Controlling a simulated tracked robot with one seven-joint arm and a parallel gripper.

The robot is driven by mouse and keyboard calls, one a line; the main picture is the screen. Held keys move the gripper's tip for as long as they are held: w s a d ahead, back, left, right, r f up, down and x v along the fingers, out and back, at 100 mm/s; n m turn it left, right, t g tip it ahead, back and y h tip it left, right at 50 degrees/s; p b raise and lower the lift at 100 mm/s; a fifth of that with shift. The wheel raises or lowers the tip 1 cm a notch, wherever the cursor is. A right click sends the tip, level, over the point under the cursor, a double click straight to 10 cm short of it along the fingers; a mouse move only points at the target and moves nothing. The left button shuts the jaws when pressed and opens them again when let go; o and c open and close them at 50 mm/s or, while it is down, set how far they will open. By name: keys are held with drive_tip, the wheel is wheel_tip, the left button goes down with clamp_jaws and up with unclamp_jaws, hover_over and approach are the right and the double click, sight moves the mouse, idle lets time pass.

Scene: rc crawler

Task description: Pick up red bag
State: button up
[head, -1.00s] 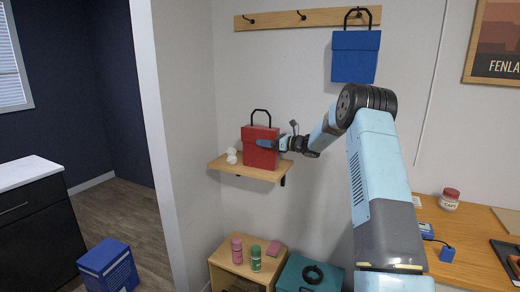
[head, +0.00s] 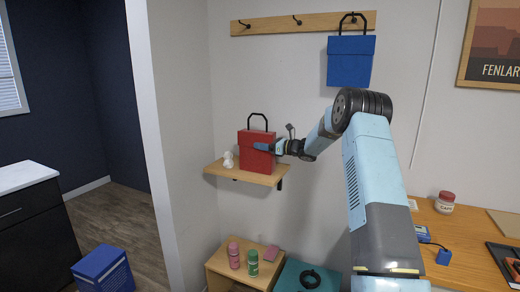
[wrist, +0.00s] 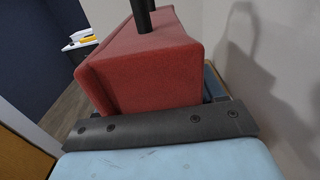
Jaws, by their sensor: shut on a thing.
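The red bag (head: 257,164) is a boxy bag with a black loop handle. It stands upright on a small wooden wall shelf (head: 225,172), near its right part; I cannot tell if its bottom is lifted. My gripper (head: 263,147) comes in from the right and is shut on the bag's upper body, below the handle, with a blue finger across its front. In the wrist view the red bag (wrist: 150,65) fills the middle, right against the dark finger edge. The far finger is hidden behind the bag.
A small white object (head: 228,160) sits left of the bag on the shelf. A blue bag (head: 350,62) hangs from a hook rail (head: 270,26) above. Below stands a low cabinet (head: 218,268) with bottles. A desk (head: 450,225) is at the right.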

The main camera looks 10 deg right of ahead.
sight(270, 134)
drive_tip(key=shift+r, duration=0.4)
wheel_tip(270, 134, up, 3)
drive_tip(key=shift+s+f, duration=0.1)
drive_tip(key=s+r, duration=0.1)
drive_tip(key=s+d+r, duration=0.1)
drive_tip(key=r, duration=0.1)
drive_tip(key=s+d+r, duration=0.1)
drive_tip(key=s+r, duration=0.1)
drive_tip(key=s+d+r, duration=0.4)
drive_tip(key=s, duration=0.4)
drive_tip(key=shift+s+r, duration=0.2)
